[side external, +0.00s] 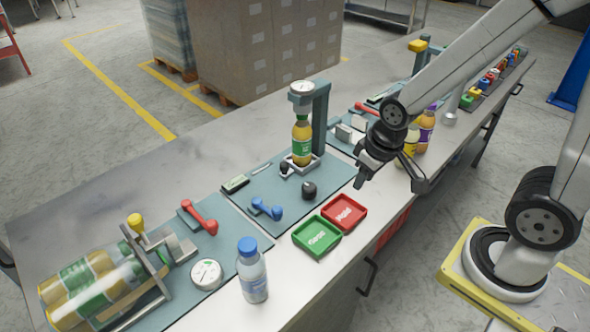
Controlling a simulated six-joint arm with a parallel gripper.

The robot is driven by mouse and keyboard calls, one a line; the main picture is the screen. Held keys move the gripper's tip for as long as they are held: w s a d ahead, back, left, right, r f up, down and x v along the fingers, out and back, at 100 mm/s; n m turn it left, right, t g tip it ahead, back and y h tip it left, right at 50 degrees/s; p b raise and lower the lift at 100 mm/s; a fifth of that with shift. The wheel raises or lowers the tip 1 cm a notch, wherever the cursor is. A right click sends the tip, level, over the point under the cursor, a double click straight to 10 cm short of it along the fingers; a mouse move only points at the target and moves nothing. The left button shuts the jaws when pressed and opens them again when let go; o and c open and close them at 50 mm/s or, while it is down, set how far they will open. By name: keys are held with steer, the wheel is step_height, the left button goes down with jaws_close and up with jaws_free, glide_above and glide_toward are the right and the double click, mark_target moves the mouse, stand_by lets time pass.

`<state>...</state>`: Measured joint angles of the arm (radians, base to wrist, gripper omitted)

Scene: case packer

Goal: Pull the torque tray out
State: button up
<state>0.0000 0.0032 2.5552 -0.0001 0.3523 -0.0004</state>
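A small pale metal tray (313,165) with a dark knob (284,169) at its front left sits at the foot of the teal press-like station (321,115); I take it to be the torque tray. An orange-filled bottle with a green label (302,142) stands upright on it, under a round gauge (301,87). My gripper (390,182) is open and empty, pointing down near the bench's front edge. It is to the right of the tray and apart from it.
Green (316,238) and red (345,212) trays lie on the bench front. A black knob (309,190) and blue lever (266,208) stand nearby. A blue-capped bottle (252,272) is front left. Juice bottles (426,130) stand behind my gripper.

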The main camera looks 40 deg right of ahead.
steer(key=shift+o, duration=0.4)
steer(key=shift+w, duration=0.3)
steer(key=n+g, duration=0.2)
steer(key=g, duration=0.1)
glide_above(284, 163)
steer(key=shift+h, duration=0.3)
steer(key=shift+a+f, duration=0.2)
steer(key=shift+f, duration=2.3)
steer(key=shift+s+f, duration=0.1)
steer(key=shift+f, duration=0.05)
steer(key=shift+t, duration=0.3)
steer(key=shift+d+f, duration=0.2)
steer(key=shift+f, duration=3.55)
jaws_close()
